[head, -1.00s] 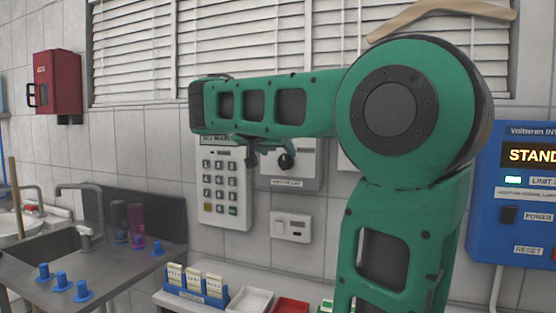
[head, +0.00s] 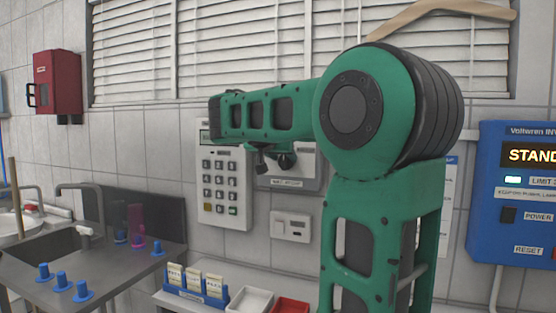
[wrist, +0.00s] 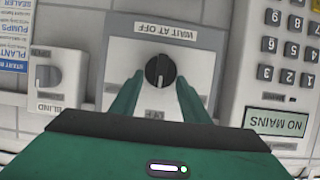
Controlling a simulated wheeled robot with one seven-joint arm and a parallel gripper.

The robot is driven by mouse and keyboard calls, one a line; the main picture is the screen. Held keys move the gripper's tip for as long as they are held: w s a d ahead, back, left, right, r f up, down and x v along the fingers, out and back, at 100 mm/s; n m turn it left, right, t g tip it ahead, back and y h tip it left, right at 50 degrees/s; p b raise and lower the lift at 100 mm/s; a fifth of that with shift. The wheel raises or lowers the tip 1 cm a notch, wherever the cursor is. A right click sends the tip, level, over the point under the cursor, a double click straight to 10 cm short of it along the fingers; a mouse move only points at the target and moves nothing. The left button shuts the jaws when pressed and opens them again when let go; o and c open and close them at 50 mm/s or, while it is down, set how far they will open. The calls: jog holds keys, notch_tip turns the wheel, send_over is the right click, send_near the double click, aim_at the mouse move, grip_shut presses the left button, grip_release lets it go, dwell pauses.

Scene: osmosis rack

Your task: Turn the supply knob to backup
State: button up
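The supply knob (wrist: 159,70) is a round black knob with a pale pointer line. It sits on a light grey panel (wrist: 204,62) labelled "WAIT AT OFF", upside down in the wrist view. The pointer line seems to point down in that view, towards a partly covered label that seems to read OFF. My gripper (wrist: 158,80) is open, its two green fingers on either side of the knob's lower part; I cannot tell whether they touch it.
A keypad unit (head: 221,185) is left of the panel in the head view. A "BLIND" switch (wrist: 48,76) is beside it in the wrist view. A white wall switch (head: 291,226) is below. A blue rack (head: 196,295) and trays stand on the bench.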

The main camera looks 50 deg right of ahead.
jog(key=shift+w+a, duration=0.1)
jog(key=shift+a, duration=0.05)
jog(key=shift+c, duration=0.2)
jog(key=shift+t, duration=0.3)
jog(key=shift+s+d+m, duration=0.2)
jog(key=shift+s+m, duration=0.1)
jog(key=shift+m, duration=0.2)
jog(key=m+t, duration=0.2)
jog(key=m, duration=0.1)
jog(key=shift+s+d+f+y, duration=0.1)
jog(key=shift+s+d+y, duration=0.05)
jog(key=shift+s+y, duration=0.25)
jog(key=m+t, duration=0.3)
jog(key=m, duration=0.1)
jog(key=shift+s+d+f, duration=0.2)
jog(key=shift+s+f, duration=0.2)
jog(key=shift+m, duration=0.3)
